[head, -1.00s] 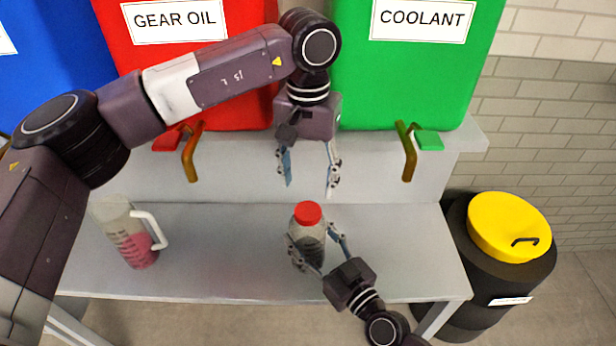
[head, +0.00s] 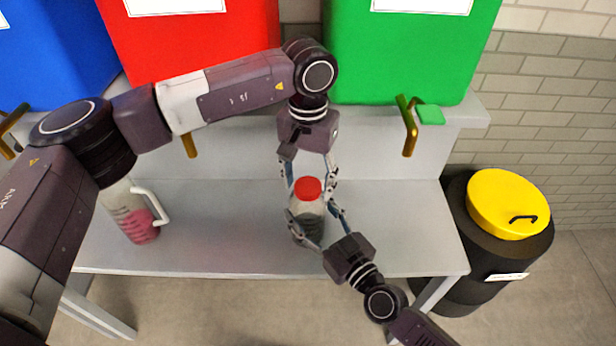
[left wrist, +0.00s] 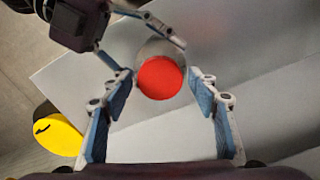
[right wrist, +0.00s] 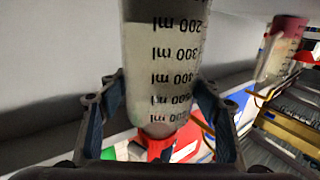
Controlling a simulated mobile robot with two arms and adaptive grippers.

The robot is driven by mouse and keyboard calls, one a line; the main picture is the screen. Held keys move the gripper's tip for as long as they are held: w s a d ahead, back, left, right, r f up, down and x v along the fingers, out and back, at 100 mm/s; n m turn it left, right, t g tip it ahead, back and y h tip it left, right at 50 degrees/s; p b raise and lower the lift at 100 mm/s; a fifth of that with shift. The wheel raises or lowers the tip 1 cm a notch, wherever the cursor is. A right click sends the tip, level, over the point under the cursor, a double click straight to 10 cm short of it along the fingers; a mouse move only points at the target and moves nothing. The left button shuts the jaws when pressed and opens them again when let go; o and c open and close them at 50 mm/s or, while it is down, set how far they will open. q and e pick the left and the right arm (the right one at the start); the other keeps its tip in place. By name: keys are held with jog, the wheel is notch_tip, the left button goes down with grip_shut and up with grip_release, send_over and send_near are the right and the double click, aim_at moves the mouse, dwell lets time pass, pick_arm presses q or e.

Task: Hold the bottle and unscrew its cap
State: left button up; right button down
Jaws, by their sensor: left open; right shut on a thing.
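The bottle (head: 308,220) is clear with dark contents and stands upright on the grey bench. Its red cap (head: 308,188) is on top. My right gripper (head: 321,230) is shut on the bottle's body from the front right. In the right wrist view the bottle (right wrist: 165,60) with its volume marks fills the space between the fingers. My left gripper (head: 308,190) points down over the bottle, open, with a finger on each side of the cap. In the left wrist view the cap (left wrist: 160,78) lies between and slightly beyond the open fingers, with a gap on both sides.
A measuring jug (head: 133,215) with pink liquid and a white handle stands on the bench (head: 225,225) at left. Red (head: 200,50), green (head: 400,60) and blue (head: 50,60) tanks with taps stand behind. A black drum (head: 490,250) with a yellow lid is at right.

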pick_arm(q)
jog(key=c, duration=1.2)
jog(key=n, duration=0.5)
jog(key=shift+n, duration=0.4)
jog(key=shift+c, duration=0.3)
jog(key=n, duration=0.4)
jog(key=shift+n, duration=0.4)
jog(key=n, duration=0.6)
jog(key=shift+r, duration=0.1)
jog(key=n, duration=1.7)
jog(key=shift+n, duration=0.3)
jog(key=n, duration=0.4)
jog(key=shift+n, duration=0.4)
jog(key=n, duration=0.4)
jog(key=shift+w+n, duration=0.1)
jog(key=shift+n, duration=0.2)
jog(key=shift+r, duration=0.3)
